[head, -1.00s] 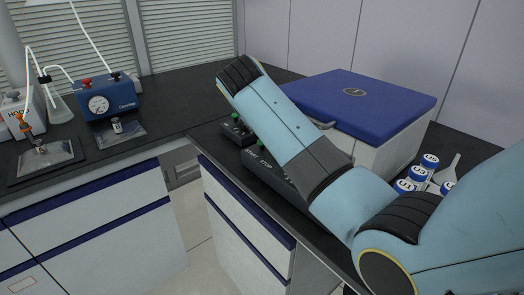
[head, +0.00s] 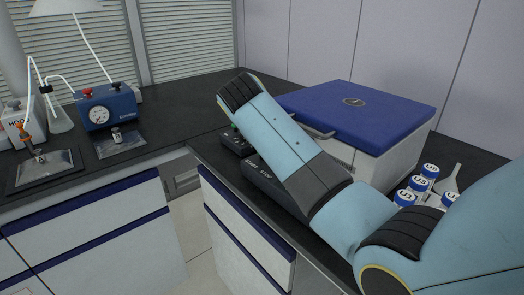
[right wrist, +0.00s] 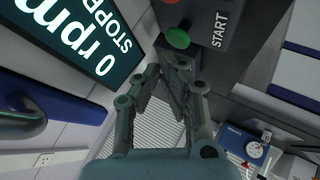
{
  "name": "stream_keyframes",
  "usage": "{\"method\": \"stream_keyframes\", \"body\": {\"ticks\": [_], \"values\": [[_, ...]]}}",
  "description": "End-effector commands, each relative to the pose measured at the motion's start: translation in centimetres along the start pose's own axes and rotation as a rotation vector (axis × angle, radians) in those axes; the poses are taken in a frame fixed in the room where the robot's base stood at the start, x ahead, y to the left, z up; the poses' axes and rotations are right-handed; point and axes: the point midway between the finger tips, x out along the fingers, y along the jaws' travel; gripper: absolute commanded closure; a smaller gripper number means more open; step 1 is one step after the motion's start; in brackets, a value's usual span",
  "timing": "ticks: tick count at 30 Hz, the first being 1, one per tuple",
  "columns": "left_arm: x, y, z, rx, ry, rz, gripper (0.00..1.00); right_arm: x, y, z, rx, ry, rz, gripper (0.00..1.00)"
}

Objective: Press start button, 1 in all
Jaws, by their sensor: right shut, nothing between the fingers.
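The green start button (right wrist: 178,38) shows in the right wrist view on a dark panel, beside a white START label (right wrist: 219,28). My right gripper (right wrist: 179,64) is shut and empty, its fingertips just below the button in the picture. I cannot tell whether they touch it. In the head view my right arm hides this gripper and part of the dark control box (head: 262,178) on the bench. A small box (head: 234,143) with a green spot sits behind it. A display (right wrist: 85,40) reads 0 rpm, STOPPED. My left gripper is not in view.
A white device with a blue lid (head: 358,104) stands behind my right arm. Blue-capped bottles (head: 417,183) stand at the right. A red button (right wrist: 171,2) lies close to the green one. A gauge unit (head: 103,107) is on the left bench.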

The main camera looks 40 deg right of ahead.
Motion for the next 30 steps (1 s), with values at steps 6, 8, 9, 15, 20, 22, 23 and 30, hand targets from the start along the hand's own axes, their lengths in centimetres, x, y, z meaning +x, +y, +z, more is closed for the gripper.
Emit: {"method": "stream_keyframes", "body": {"ticks": [6,8,9,15,20,22,23,30], "values": [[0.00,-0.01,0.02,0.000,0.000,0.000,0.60,0.00,0.00,0.00,0.000,0.000,0.000,1.00],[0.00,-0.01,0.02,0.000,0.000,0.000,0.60,0.00,0.00,0.00,0.000,0.000,0.000,1.00],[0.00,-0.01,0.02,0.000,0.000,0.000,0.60,0.00,0.00,0.00,0.000,0.000,0.000,1.00],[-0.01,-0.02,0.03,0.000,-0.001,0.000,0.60,0.02,-0.01,0.01,0.000,0.000,0.000,1.00],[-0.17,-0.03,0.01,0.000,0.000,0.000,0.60,0.26,-0.19,0.20,0.000,0.000,0.000,1.00],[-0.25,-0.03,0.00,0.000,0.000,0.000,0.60,0.43,-0.31,0.33,-0.001,0.000,0.000,1.00],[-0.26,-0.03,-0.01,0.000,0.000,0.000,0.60,0.49,-0.35,0.37,-0.001,0.000,0.000,1.00],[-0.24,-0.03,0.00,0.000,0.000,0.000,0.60,0.57,-0.41,0.43,0.000,0.000,0.000,1.00]]}}
